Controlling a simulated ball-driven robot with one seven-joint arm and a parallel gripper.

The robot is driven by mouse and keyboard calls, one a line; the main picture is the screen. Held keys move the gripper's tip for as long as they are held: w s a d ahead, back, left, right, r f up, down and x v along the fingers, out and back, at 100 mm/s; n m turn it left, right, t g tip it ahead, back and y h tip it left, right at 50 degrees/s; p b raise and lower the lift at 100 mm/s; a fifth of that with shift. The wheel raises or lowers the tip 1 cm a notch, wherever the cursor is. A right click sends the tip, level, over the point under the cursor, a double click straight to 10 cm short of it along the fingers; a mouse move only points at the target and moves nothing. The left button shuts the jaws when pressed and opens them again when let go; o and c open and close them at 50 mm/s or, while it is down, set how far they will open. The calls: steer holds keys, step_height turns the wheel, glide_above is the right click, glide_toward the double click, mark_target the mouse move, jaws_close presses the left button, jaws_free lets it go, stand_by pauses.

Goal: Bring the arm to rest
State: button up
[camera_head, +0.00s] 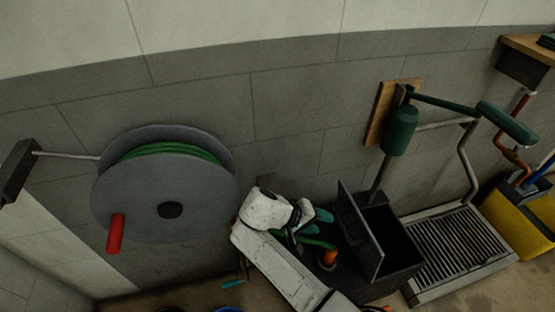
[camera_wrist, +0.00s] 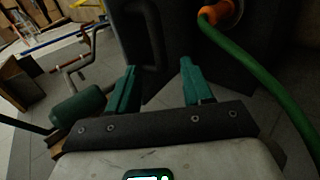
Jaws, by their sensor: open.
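My arm (camera_head: 275,265) reaches up from the bottom middle of the head view and bends at a white joint (camera_head: 266,208). My gripper (camera_head: 316,222) has teal fingers and points right, close to the dark box with its raised lid. In the wrist view my gripper (camera_wrist: 160,88) is open, with nothing between the fingers.
An orange fitting (camera_wrist: 222,12) with a green hose (camera_wrist: 258,75) is close to the right finger. A hose reel (camera_head: 165,195) with a red handle (camera_head: 116,234) hangs left.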

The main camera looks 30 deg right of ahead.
steer(key=s+a+f+n+t+y, duration=0.1)
steer(key=s+a+f+y, duration=0.15)
steer(key=s, duration=0.45)
steer(key=s+a+f+y, duration=0.1)
steer(key=s+f+y, duration=0.2)
steer(key=s, duration=0.4)
steer(key=s+a+r+n+t+y, duration=0.1)
steer(key=s+r+t+y, duration=0.1)
steer(key=s+r, duration=0.3)
steer(key=s+y, duration=0.1)
steer(key=s, duration=0.2)
steer(key=shift+s+a+r+n+t, duration=0.25)
steer(key=shift+s+a+n+t, duration=0.05)
steer(key=shift+s+a+n, duration=0.1)
steer(key=shift+d+y, duration=0.15)
steer(key=shift+y, duration=0.1)
